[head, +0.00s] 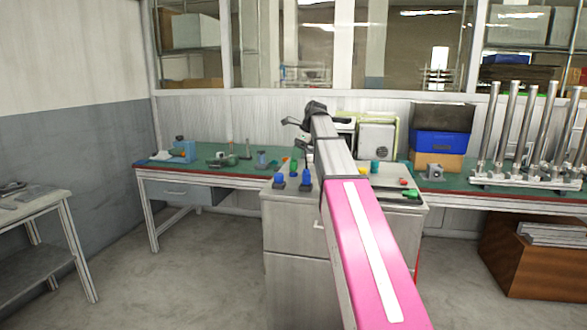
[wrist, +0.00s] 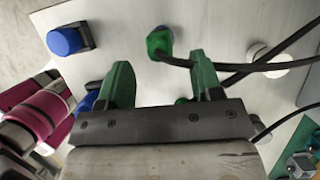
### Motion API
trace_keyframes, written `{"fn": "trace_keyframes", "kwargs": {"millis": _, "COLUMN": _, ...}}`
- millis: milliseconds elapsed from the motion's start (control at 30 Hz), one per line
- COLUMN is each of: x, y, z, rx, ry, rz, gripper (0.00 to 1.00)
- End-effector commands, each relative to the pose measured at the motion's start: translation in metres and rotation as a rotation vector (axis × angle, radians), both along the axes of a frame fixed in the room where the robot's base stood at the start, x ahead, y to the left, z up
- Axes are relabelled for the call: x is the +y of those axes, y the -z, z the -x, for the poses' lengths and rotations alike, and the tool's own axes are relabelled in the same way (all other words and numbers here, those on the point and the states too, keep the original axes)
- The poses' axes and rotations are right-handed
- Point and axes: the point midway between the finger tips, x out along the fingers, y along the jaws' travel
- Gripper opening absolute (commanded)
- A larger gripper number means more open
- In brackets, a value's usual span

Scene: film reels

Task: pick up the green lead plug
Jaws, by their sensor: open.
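The green lead plug (wrist: 160,42) shows in the wrist view on a pale surface, with a black cable running from it to the right. My gripper (wrist: 162,78) has two green fingers, spread apart with nothing between them. The plug appears just beyond the fingertips, between their lines and untouched. A small green piece (wrist: 182,100) shows partly between the fingers, mostly hidden by the gripper body. In the head view several small green things stand on the cabinet top, and I cannot tell which is this plug.
A blue capped piece (wrist: 68,40) lies left of the plug, and a white round piece (wrist: 265,55) lies to the right near crossing black cables. In the head view, two blue pieces (head: 279,181) stand on the grey cabinet (head: 290,225). A blue bin (head: 438,143) stands behind.

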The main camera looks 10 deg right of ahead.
Motion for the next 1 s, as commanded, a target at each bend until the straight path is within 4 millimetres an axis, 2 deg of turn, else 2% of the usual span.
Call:
{"fn": "trace_keyframes", "kwargs": {"millis": 300, "x": 0.017, "y": 0.038, "z": -0.007, "rx": 0.003, "ry": -0.001, "rz": 0.0, "gripper": 0.6}}
{"fn": "trace_keyframes", "kwargs": {"millis": 533, "x": 0.018, "y": 0.04, "z": -0.007, "rx": 0.001, "ry": 0.0, "rz": 0.0, "gripper": 0.6}}
{"fn": "trace_keyframes", "kwargs": {"millis": 567, "x": 0.018, "y": 0.04, "z": -0.007, "rx": 0.001, "ry": 0.0, "rz": 0.0, "gripper": 0.56}}
{"fn": "trace_keyframes", "kwargs": {"millis": 700, "x": 0.018, "y": 0.04, "z": -0.007, "rx": 0.001, "ry": 0.0, "rz": 0.0, "gripper": 0.11}}
{"fn": "trace_keyframes", "kwargs": {"millis": 733, "x": 0.018, "y": 0.04, "z": -0.007, "rx": 0.001, "ry": 0.0, "rz": 0.0, "gripper": 0.06}}
{"fn": "trace_keyframes", "kwargs": {"millis": 1000, "x": 0.018, "y": 0.039, "z": -0.007, "rx": 0.001, "ry": 0.0, "rz": 0.0, "gripper": 0.06}}
